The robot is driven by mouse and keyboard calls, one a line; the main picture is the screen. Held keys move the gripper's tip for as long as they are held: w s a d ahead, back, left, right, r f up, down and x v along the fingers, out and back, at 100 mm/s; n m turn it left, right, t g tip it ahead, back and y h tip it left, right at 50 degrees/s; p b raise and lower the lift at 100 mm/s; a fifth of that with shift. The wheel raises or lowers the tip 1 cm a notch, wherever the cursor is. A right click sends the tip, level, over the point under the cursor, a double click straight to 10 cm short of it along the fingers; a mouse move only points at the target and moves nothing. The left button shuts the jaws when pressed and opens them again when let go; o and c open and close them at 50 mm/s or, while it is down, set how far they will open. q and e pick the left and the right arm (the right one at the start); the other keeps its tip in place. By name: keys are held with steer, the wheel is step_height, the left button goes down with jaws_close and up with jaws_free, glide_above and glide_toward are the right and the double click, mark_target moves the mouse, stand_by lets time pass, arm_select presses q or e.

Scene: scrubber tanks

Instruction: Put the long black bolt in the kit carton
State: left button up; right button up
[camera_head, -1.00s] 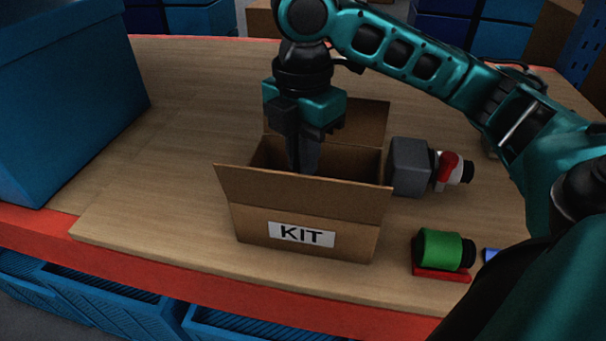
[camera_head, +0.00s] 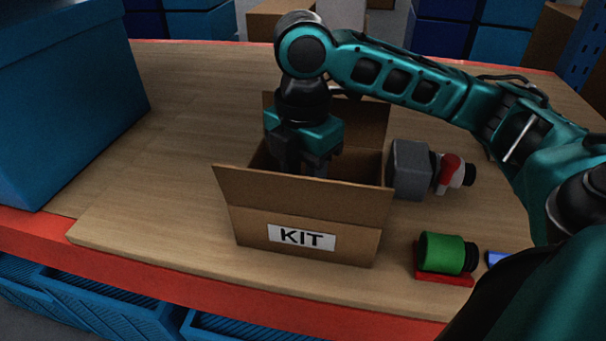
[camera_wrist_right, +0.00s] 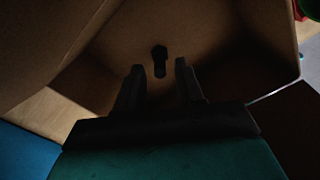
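The open kit carton (camera_head: 250,225) stands on the wooden bench, with a KIT label on its front. My right gripper (camera_head: 303,168) reaches down into it from above; the front wall hides its fingertips in the head view. In the right wrist view my right gripper (camera_wrist_right: 159,68) is open, its two fingers apart. A short-looking dark bolt (camera_wrist_right: 160,70), seen nearly end-on, is inside the carton just beyond and between the fingertips. It appears clear of both fingers; whether it rests on the carton floor I cannot tell. My left gripper is out of view.
A grey block with a red and white part (camera_head: 408,170) stands close to the carton's right side. A green cylinder on a red base (camera_head: 441,252) and a small blue item (camera_head: 495,258) lie front right. A large blue bin (camera_head: 60,110) stands left; the bench between is clear.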

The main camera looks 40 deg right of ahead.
steer(key=shift+r, duration=0.1)
step_height(320, 180, up, 12)
steer(key=p, duration=0.2)
steer(key=shift+p, duration=0.35)
steer(key=shift+r, duration=0.1)
stand_by(0.5)
